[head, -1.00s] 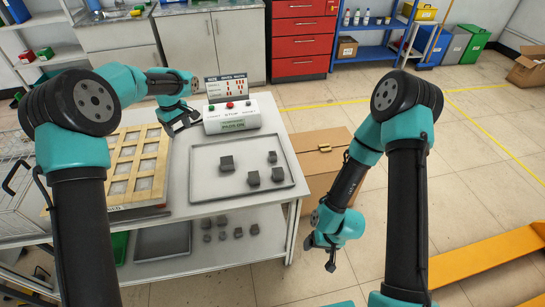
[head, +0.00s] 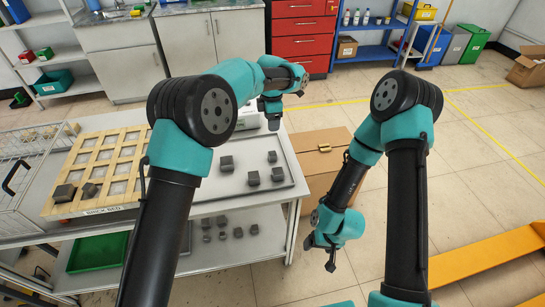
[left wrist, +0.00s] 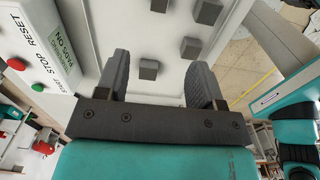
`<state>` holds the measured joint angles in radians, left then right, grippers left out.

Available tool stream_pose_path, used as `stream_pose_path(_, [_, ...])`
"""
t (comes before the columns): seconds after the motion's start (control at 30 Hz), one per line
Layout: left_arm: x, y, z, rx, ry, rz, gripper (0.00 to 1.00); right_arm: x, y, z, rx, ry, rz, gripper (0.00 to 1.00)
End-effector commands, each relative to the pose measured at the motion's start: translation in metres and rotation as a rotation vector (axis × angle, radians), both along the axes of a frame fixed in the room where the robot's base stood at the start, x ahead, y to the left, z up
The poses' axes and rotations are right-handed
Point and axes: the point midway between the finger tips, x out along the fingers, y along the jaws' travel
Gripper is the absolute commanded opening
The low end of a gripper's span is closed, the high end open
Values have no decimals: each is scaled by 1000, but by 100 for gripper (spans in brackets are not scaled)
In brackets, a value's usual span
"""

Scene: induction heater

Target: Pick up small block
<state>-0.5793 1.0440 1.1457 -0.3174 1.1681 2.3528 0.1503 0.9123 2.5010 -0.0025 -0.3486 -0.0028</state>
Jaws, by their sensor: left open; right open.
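Several dark grey blocks stand on the grey tray (head: 293,168) on the table. The smallest-looking block (head: 272,157) is at the back right of the group. A larger block (head: 227,164) is at the left, and two more, a front block (head: 253,178) and a right block (head: 278,174), are nearer the front. My left gripper (head: 273,120) is above the tray's back edge, open and empty, with its fingers pointing down. In the left wrist view, one block (left wrist: 149,70) shows between the open fingers, below them and apart. My right gripper (head: 331,262) hangs open, off the table's right side.
A wooden grid rack (head: 100,165) with two dark blocks on it is on the left of the table. The control box (left wrist: 40,50) stands close by in the left wrist view. A cardboard box (head: 322,165) is right of the table. More blocks lie on the lower shelf.

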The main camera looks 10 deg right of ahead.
Motion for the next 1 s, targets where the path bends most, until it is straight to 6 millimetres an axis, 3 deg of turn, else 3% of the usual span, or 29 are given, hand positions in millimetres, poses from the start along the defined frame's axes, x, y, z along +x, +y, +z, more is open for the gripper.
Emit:
stream_pose_path(0.3, [0,0,0,0,0,6,62,0,0,0,0,0,0,79])
stream_pose_path(0.47, [0,0,-11,1,2,5,62,0,0,0,0,0,0,79])
stream_pose_path(1.0, [0,0,-100,1,2,4,62,0,0,0,0,0,0,79])
